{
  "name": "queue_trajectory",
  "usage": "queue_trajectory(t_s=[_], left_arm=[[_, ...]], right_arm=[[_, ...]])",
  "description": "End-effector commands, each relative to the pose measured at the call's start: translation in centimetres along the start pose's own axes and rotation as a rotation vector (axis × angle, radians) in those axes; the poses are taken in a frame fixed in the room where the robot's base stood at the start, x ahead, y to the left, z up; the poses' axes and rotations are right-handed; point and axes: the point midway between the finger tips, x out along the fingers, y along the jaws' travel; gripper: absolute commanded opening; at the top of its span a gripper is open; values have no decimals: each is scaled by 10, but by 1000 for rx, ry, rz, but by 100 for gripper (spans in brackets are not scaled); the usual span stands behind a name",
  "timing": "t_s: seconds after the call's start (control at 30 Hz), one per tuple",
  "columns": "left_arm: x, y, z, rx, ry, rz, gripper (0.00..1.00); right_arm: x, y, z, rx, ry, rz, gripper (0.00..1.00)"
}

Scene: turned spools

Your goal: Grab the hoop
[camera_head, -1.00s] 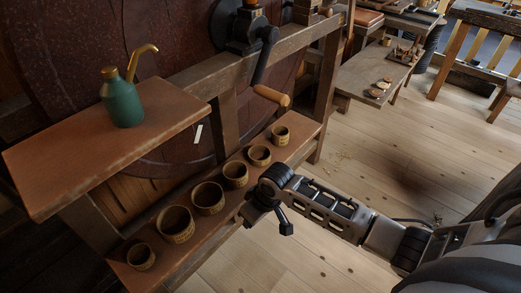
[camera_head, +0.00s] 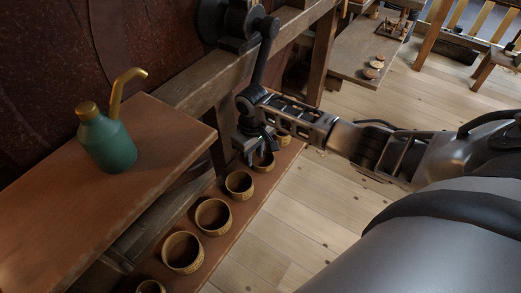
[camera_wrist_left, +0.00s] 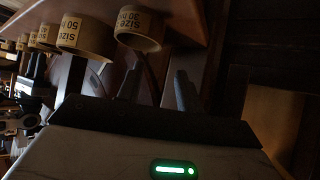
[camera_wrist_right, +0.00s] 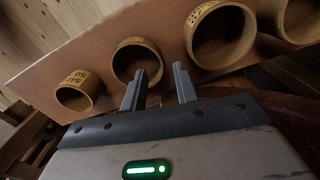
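Several round, open, hoop-like wooden rings stand in a row on the low shelf (camera_head: 226,252); which one is meant, I cannot tell. My right gripper (camera_head: 257,150) is above the far end of the row, by a small hoop (camera_head: 263,166). In the right wrist view my right gripper (camera_wrist_right: 160,84) is open and empty, with a hoop (camera_wrist_right: 137,43) just beyond its left finger and a larger hoop (camera_wrist_right: 222,68) beyond its right.
A green bottle (camera_head: 108,145) with a brass spout stands on the upper wooden shelf (camera_head: 60,215) at left. A black crank (camera_head: 265,50) and a beam (camera_head: 200,85) rise behind my right gripper. Floor (camera_head: 310,200) right of the shelf is open.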

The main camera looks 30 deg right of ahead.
Motion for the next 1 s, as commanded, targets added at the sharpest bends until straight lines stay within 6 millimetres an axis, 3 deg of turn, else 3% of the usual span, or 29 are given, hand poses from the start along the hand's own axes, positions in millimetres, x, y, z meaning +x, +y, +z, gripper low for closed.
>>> queue_trajectory(t_s=[0.23,0.57,0.67,1.0], left_arm=[[1,2,5,-2,-4,4,36],[2,2,0,0,5,5,36],[2,1,-2,1,10,5,36],[3,1,-5,2,16,4,36]], right_arm=[[37,-1,-4,-1,-1,0,30],[43,0,-4,-1,2,1,30],[43,0,-4,-1,2,1,2],[43,0,-4,-1,2,1,0]])
